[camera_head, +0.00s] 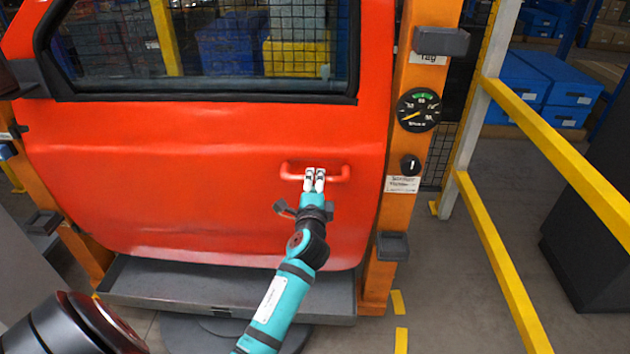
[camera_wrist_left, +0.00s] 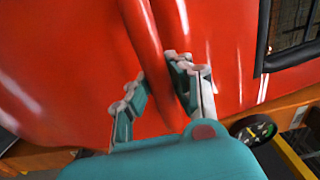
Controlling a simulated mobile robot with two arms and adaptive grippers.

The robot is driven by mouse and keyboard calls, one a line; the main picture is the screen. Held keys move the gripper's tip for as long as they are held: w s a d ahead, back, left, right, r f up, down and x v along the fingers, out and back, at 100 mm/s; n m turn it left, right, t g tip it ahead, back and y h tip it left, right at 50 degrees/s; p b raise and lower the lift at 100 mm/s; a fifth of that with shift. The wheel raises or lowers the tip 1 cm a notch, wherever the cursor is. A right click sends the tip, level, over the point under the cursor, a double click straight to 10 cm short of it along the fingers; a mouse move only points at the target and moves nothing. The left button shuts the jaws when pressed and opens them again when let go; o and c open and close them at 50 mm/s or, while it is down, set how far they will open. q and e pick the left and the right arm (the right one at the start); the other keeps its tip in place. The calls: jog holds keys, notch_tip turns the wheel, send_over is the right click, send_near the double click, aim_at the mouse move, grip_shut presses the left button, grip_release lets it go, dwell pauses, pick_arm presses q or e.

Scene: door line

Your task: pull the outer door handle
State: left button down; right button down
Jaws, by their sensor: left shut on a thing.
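The red car door hangs upright in an orange frame, and its outer door handle (camera_head: 345,173) is a red horizontal bar right of the middle of the panel. My left gripper (camera_head: 315,175) is at the middle of the handle, with its light fingertips on the bar. In the left wrist view the handle (camera_wrist_left: 144,30) runs between the two fingers of the gripper (camera_wrist_left: 155,72), one on each side. The gripper is shut on the handle and hides its middle part in the head view. My right gripper is not in view.
An orange post (camera_head: 417,110) with a dial gauge (camera_head: 418,110) and a black knob (camera_head: 410,165) stands right of the door. A grey tray (camera_head: 225,285) lies under it. Yellow rails (camera_head: 510,265) stand farther right. The floor between post and rails is clear.

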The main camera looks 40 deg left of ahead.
pick_arm(q)
jog(key=shift+w+f, duration=0.2)
dwell(0.3)
jog(key=shift+w+a, duration=0.15)
jog(key=shift+w, duration=0.1)
grip_release()
jog(key=shift+a+r, duration=0.1)
jog(key=shift+r, duration=0.1)
dwell(0.5)
dwell(0.4)
jog(key=v, duration=0.9)
jog(key=shift+p, duration=0.3)
